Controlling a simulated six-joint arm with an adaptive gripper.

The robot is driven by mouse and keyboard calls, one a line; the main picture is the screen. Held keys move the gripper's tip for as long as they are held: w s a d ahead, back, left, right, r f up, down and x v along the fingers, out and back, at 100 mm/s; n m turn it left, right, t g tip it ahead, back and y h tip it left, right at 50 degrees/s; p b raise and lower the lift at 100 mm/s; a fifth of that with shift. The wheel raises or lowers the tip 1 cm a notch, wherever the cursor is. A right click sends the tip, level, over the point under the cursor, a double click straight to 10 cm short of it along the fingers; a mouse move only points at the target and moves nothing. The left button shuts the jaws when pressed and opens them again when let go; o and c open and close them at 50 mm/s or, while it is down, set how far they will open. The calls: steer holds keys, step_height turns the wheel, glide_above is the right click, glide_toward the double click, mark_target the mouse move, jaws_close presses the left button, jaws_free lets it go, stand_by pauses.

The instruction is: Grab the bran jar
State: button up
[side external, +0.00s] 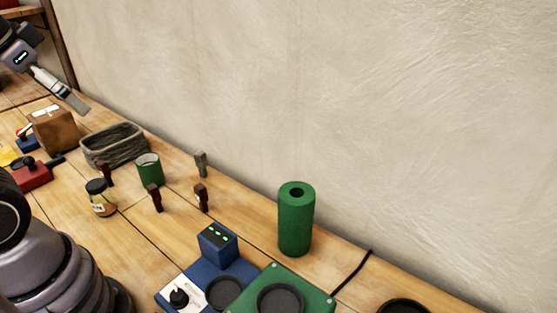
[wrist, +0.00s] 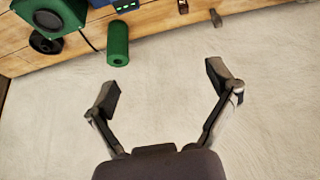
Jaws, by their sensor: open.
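A small glass jar (side external: 101,197) with a dark lid, pale contents and a label stands upright on the wooden bench in the side external view; I take it to be the bran jar, though the label is too small to read. It is not visible in the wrist view. My gripper (wrist: 165,84) is open and empty in the wrist view, with bare wall between its fingers. In the side external view, part of it (side external: 62,88) shows at the upper left, raised above the bench and apart from the jar.
A green tin (side external: 149,171), several small dark pegs (side external: 155,198) and a grey basket (side external: 115,148) stand near the jar. A brown box (side external: 53,129) is farther left. A tall green cylinder (side external: 296,220) and blue device (side external: 217,246) are to the right. The wall (side external: 330,90) bounds the bench.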

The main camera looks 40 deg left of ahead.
steer(key=w+a+f+m+g+y, duration=0.1)
steer(key=w+a+f+g+y, duration=0.3)
steer(key=a+f+g, duration=0.3)
steer(key=m+g+y, duration=0.5)
steer(key=m+y, duration=0.4)
steer(key=y, duration=0.1)
glide_toward(101, 188)
step_height(101, 188, up, 7)
steer(key=s+d, duration=0.2)
step_height(101, 188, down, 9)
steer(key=a+m+t+y, duration=0.2)
steer(key=m+t+y, duration=0.1)
steer(key=m, duration=0.3)
steer(key=x, duration=0.6)
steer(key=shift+s+r, duration=0.15)
steer(key=shift+s, duration=0.25)
steer(key=shift+w+x, duration=0.15)
steer(key=shift+x, duration=1.25)
steer(key=shift+w+x, duration=0.15)
steer(key=shift+x, duration=1.25)
steer(key=c, duration=1.3)
